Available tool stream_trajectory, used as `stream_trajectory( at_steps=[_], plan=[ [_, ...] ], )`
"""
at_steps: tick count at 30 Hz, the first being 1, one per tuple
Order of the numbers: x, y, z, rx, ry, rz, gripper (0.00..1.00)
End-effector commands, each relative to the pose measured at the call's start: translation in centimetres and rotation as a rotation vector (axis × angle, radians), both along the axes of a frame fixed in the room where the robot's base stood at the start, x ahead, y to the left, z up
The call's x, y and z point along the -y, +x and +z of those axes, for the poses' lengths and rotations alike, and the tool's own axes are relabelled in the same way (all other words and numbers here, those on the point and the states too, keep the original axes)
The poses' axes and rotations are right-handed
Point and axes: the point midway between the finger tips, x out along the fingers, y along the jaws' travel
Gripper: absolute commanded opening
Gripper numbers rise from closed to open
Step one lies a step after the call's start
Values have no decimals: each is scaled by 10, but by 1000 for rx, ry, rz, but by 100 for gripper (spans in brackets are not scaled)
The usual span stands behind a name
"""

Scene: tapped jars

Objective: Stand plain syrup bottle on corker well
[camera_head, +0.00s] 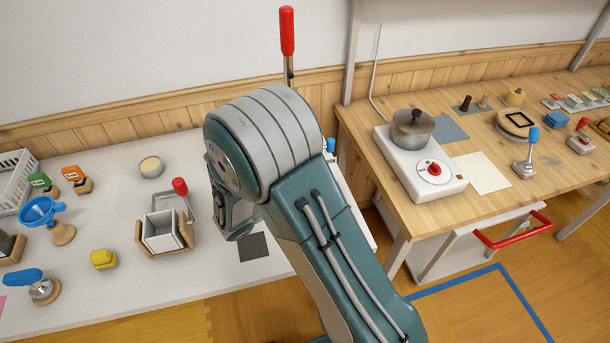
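My gripper (232,228) hangs at the left side of my arm, above the white table near a dark square pad (253,246). It is partly hidden by my own wrist, and whether its fingers are apart or hold anything cannot be told. I cannot make out a plain syrup bottle. A tall upright lever with a red handle (287,32) rises behind my arm; its base is hidden, so I cannot tell whether it belongs to the corker. No corker well shows.
Left table: a wooden-sided box (164,232), yellow block (103,259), blue funnel (42,211), blue-handled tool (38,285), small round dish (151,167) and white basket (12,178). Right workbench: a pot (412,129) on a white hotplate (419,173). A gap separates the tables.

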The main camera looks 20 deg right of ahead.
Motion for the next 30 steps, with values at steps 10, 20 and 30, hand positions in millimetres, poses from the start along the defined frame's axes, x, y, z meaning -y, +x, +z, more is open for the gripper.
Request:
stream_trajectory(
  at_steps=[10,20,30],
  plan=[
    [0,0,-2,0,-1,0,0],
    [0,0,-2,0,0,0,78],
    [0,0,-2,-1,0,0,78]
  ],
)
